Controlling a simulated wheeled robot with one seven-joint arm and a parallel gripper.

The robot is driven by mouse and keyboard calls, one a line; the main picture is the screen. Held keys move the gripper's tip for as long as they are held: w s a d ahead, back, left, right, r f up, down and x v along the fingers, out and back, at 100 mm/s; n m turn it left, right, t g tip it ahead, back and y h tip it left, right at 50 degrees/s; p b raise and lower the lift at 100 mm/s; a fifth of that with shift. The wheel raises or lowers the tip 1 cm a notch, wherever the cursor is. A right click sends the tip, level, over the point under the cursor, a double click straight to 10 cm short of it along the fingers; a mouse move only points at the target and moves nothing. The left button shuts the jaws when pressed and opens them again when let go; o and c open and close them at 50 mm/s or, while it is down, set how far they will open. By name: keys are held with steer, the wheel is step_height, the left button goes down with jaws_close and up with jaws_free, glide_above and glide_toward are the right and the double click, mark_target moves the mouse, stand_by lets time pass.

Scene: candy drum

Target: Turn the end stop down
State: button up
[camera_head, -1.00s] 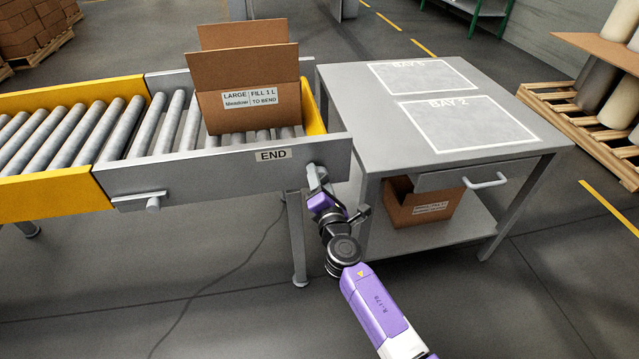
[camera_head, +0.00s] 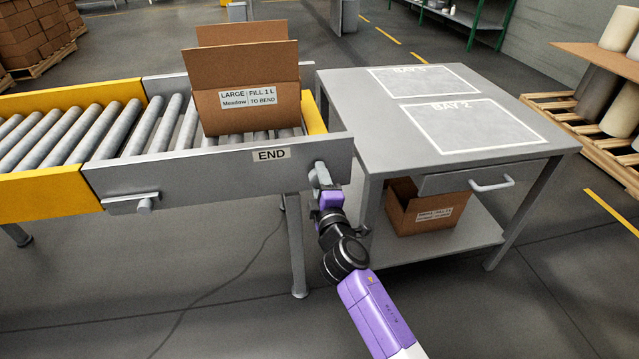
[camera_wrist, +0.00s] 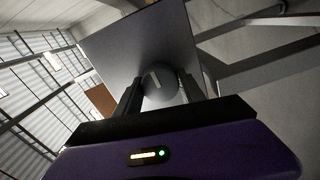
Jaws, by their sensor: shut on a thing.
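The end stop is the yellow plate (camera_head: 314,114) across the right end of the roller conveyor, beside the open box (camera_head: 246,95). A grey lever (camera_head: 321,174) sits on the conveyor's side rail, right of the END label (camera_head: 271,154). My gripper (camera_head: 325,192) is at this lever from below and is shut on it. In the wrist view a round grey knob (camera_wrist: 160,88) lies between the two dark fingers of my gripper (camera_wrist: 161,92). The fingers hide part of the lever in the head view.
A grey table (camera_head: 400,155) with BAY 1 and BAY 2 marked on top stands close right of the conveyor. A smaller box (camera_head: 420,208) lies on its lower shelf. Another handle (camera_head: 144,204) is on the rail at left. Open floor lies in front.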

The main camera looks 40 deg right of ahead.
steer(key=shift+m, duration=0.3)
stand_by(0.4)
steer(key=o, duration=1.4)
steer(key=shift+c, duration=0.2)
steer(key=v, duration=0.7)
steer(key=shift+s+a, duration=0.2)
steer(key=shift+s, duration=0.15)
